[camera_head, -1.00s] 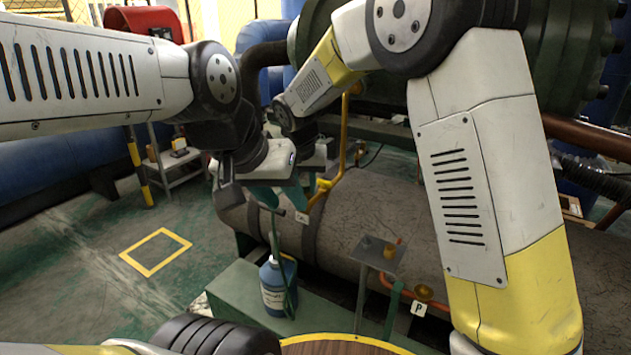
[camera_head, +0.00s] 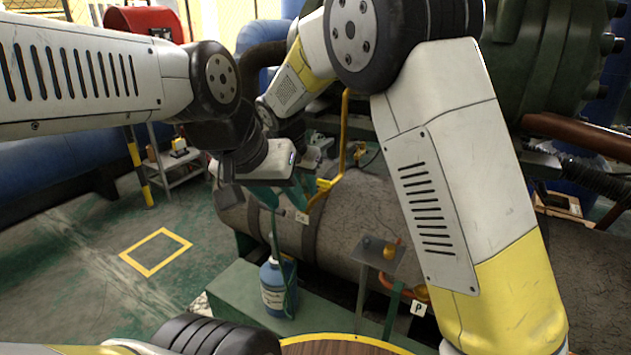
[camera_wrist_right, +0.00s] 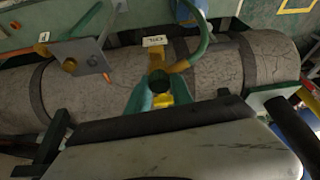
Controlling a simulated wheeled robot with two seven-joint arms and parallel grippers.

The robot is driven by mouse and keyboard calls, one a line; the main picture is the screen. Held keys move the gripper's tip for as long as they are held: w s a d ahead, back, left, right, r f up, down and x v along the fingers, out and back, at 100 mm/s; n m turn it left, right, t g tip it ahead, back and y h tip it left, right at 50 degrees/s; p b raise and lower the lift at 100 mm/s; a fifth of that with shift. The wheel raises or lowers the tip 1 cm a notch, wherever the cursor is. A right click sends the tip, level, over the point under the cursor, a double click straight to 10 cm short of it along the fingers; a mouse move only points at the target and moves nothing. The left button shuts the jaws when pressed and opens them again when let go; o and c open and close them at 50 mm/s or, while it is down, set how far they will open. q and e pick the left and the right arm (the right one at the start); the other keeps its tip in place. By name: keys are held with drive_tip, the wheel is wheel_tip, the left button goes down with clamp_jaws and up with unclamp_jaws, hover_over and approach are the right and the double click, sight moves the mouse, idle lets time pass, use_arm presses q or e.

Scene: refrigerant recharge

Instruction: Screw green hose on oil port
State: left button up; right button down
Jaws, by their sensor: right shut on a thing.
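The green hose (camera_wrist_right: 204,40) ends in a yellow fitting (camera_wrist_right: 159,82). My right gripper (camera_wrist_right: 160,98) has its two teal fingers shut around this fitting, just above the grey tank. A white label reading OIL (camera_wrist_right: 154,41) stands beside it; the port itself is hidden or merges with the yellow parts. In the head view the hose (camera_head: 273,240) runs from the grippers down to a blue bottle (camera_head: 278,287).
The grey tank (camera_head: 345,210) lies beneath. A yellow bent pipe (camera_head: 342,140) rises behind the grippers. The floor with the yellow square (camera_head: 156,251) is clear.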

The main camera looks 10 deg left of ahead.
drive_tip(key=shift+s+a+f+m+h, duration=0.1)
drive_tip(key=shift+m+h, duration=0.1)
drive_tip(key=shift+m, duration=0.4)
drive_tip(key=shift+a+f+m+h, duration=0.1)
drive_tip(key=shift+m+h, duration=0.1)
drive_tip(key=shift+m, duration=0.4)
drive_tip(key=c, duration=1.1)
unclamp_jaws()
drive_tip(key=shift+d+g, duration=0.1)
drive_tip(key=shift+g, duration=0.2)
drive_tip(key=shift+o, duration=0.2)
drive_tip(key=shift+r, duration=0.1)
drive_tip(key=shift+r, duration=0.1)
drive_tip(key=d+v, duration=0.1)
drive_tip(key=v, duration=0.6)
drive_tip(key=s+d+r+n+g+y, duration=0.1)
drive_tip(key=s+d+r+y, duration=0.15)
drive_tip(key=d, duration=0.55)
drive_tip(key=s+d+r+n+y, duration=0.1)
drive_tip(key=s+d+r, duration=0.15)
drive_tip(key=d, duration=0.55)
drive_tip(key=s+d+n+t, duration=0.3)
drive_tip(key=s+d, duration=1.2)
drive_tip(key=s, duration=0.1)
drive_tip(key=shift+s+n+y, duration=0.35)
drive_tip(key=shift+s+n, duration=0.05)
